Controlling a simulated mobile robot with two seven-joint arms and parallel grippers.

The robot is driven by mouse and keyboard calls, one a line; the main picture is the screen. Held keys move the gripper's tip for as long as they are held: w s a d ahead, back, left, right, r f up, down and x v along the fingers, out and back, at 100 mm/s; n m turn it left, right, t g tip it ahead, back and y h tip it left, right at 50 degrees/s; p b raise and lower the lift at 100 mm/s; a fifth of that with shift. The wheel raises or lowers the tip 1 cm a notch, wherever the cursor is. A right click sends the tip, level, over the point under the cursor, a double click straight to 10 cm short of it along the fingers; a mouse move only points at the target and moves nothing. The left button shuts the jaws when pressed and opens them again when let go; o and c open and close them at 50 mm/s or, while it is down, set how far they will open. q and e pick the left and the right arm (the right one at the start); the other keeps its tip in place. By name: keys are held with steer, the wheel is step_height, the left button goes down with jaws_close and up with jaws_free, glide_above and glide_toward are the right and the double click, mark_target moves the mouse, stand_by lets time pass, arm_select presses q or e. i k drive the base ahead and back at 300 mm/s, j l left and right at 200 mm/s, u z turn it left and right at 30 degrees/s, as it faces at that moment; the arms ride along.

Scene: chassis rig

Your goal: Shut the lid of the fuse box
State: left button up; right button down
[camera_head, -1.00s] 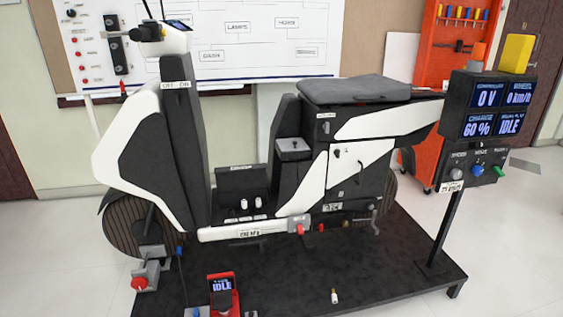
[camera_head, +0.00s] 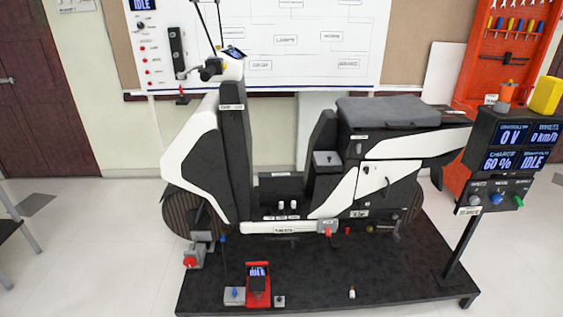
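A small black box (camera_head: 281,209) with a few white pieces in its front sits low on the scooter's footboard, between the front shield and the seat base. It appears to be the fuse box, but its label is too small to read. A dark panel (camera_head: 280,187) stands up behind the white pieces and looks like its raised lid. Neither of my grippers is in view, and nothing touches the box.
The white and black scooter (camera_head: 205,150) stands on a black platform (camera_head: 310,270). A red meter (camera_head: 258,282) and grey block (camera_head: 234,296) lie at the platform's front. A display post (camera_head: 462,240) stands at right. The floor (camera_head: 90,250) at left is clear.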

mark_target(280, 181)
steer(key=i+j, duration=0.25)
steer(key=i, duration=0.25)
steer(key=i+j, duration=0.2)
steer(key=i, duration=0.35)
steer(key=i+j, duration=0.25)
steer(key=i, duration=0.25)
steer(key=l+z, duration=0.05)
